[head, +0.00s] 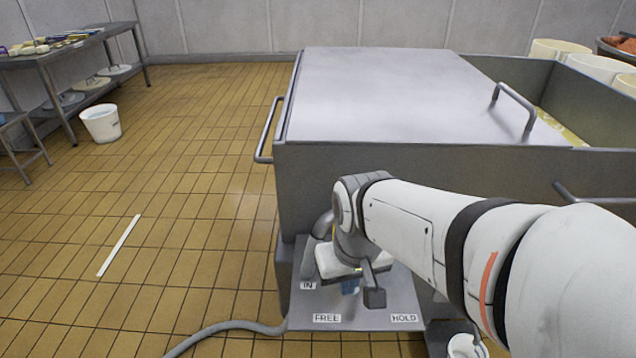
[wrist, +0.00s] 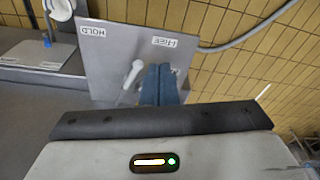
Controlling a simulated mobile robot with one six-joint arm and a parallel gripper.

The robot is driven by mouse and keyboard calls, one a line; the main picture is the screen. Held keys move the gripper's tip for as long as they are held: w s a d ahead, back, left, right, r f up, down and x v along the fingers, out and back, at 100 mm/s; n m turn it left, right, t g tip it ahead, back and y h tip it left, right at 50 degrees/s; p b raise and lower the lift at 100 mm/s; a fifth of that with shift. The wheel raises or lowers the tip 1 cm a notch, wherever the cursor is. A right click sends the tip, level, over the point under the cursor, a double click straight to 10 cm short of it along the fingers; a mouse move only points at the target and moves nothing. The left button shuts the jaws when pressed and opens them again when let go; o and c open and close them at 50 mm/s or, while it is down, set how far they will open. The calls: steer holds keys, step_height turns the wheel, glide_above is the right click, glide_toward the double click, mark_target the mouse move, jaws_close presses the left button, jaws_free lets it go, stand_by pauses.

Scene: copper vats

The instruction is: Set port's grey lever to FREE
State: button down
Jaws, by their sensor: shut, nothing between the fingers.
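A grey metal panel (head: 345,307) with IN, FREE and HOLD labels slopes out from the base of the steel vat (head: 380,95). It also shows upside down in the wrist view (wrist: 112,58). The pale grey lever (wrist: 134,74) stands on the panel there, its rounded end leaning more toward the FREE label (wrist: 164,42) than the HOLD label (wrist: 92,30). My gripper (wrist: 162,72) has its blue fingers shut and empty, close beside the lever on the FREE side; I cannot tell if they touch it. In the head view my wrist hides the lever.
A grey hose (head: 225,327) runs over the tiled floor by the panel's lower left corner. A vat side handle (head: 268,130) sticks out at left. A white container (head: 465,346) stands right of the panel. A white bucket (head: 101,123) stands farther left. The left floor is mostly clear.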

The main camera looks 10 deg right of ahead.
steer(key=shift+a, duration=0.1)
steer(key=w+d+f+m+t+y+b, duration=0.15)
steer(key=d+f+m+t+y, duration=0.25)
steer(key=d+f+m+y, duration=0.6)
steer(key=w+d+f+m+t+y+b, duration=0.1)
steer(key=w+d+f+m+t+y, duration=0.35)
steer(key=d+m, duration=0.95)
steer(key=shift+m+g+h, duration=0.5)
steer(key=shift+g+h, duration=0.15)
steer(key=shift+h, duration=0.1)
steer(key=b+x, duration=0.1)
steer(key=x, duration=0.3)
steer(key=s+f+b+x, duration=0.1)
steer(key=x, duration=0.4)
steer(key=s+a+b+x, duration=0.1)
steer(key=x, duration=0.4)
steer(key=shift+f, duration=0.35)
steer(key=shift+r, duration=0.1)
